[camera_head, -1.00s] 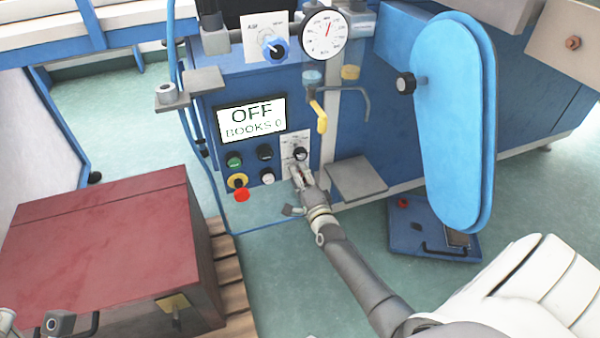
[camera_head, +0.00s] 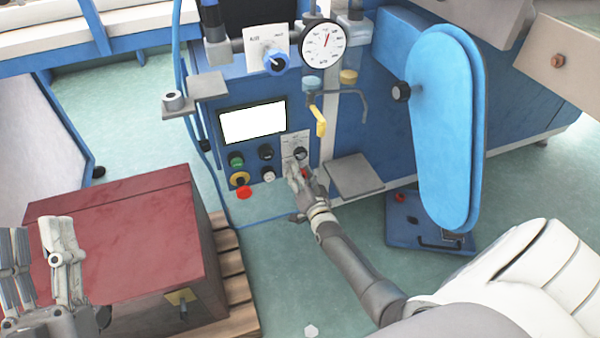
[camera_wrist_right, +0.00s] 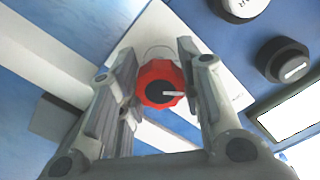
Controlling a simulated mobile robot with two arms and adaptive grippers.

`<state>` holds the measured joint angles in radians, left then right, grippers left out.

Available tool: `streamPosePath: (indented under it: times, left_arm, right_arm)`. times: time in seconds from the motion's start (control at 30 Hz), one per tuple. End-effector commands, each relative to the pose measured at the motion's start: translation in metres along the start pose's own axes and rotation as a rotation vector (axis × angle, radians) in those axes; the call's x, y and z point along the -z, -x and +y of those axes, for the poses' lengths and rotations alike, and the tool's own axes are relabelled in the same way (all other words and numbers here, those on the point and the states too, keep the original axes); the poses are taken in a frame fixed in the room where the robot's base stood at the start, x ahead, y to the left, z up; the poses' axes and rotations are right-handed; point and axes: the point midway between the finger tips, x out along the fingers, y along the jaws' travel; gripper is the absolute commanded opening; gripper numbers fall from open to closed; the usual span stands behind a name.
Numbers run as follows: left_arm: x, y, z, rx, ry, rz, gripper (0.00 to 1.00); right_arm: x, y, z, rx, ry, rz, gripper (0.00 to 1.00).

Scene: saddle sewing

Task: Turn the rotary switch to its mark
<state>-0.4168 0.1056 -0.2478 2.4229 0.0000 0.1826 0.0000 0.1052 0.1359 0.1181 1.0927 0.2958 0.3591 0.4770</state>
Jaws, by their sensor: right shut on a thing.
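The rotary switch is a red scalloped knob with a dark centre and a white pointer line (camera_wrist_right: 162,84). In the right wrist view it sits between the two fingers of my right gripper (camera_wrist_right: 158,72), its pointer toward the right finger. In the head view my right gripper (camera_head: 298,172) is at the white plate (camera_head: 288,143) on the blue panel, shut on the knob, with only a little red showing. The switch's mark cannot be made out. My left gripper (camera_head: 42,265) is at the lower left, fingers apart and empty, over the dark red box.
A black knob (camera_head: 300,153) is just above my right gripper. Several buttons and a blank white screen (camera_head: 254,123) are to the left. A yellow-handled lever (camera_head: 320,122) hangs above, and a grey shelf (camera_head: 354,176) juts out at right. The dark red box (camera_head: 120,230) stands on a pallet.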

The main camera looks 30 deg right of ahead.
Motion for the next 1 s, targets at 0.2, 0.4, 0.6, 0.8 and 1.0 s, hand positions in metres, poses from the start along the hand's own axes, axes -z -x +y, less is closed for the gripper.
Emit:
streamPosePath:
  times: [0.2, 0.4, 0.6, 0.8, 1.0]
  left_arm:
    - [-0.015, 0.000, -0.002, 0.003, -0.004, -0.083, 0.40]
    - [-0.021, 0.001, -0.003, 0.005, -0.005, -0.115, 0.40]
    - [-0.022, 0.001, -0.003, 0.005, -0.005, -0.121, 0.40]
    - [-0.022, 0.001, -0.003, 0.005, -0.005, -0.121, 0.40]
    - [-0.022, 0.001, -0.003, 0.005, -0.005, -0.120, 0.40]
  right_arm:
    - [-0.002, 0.001, 0.001, -0.002, 0.086, -0.005, 0.10]
    - [-0.002, 0.001, 0.001, -0.002, 0.121, -0.005, 0.10]
    - [-0.002, 0.001, 0.001, -0.001, 0.127, -0.005, 0.10]
    - [-0.002, 0.001, 0.001, -0.002, 0.127, -0.005, 0.10]
    - [-0.002, 0.001, 0.001, -0.001, 0.125, -0.003, 0.56]
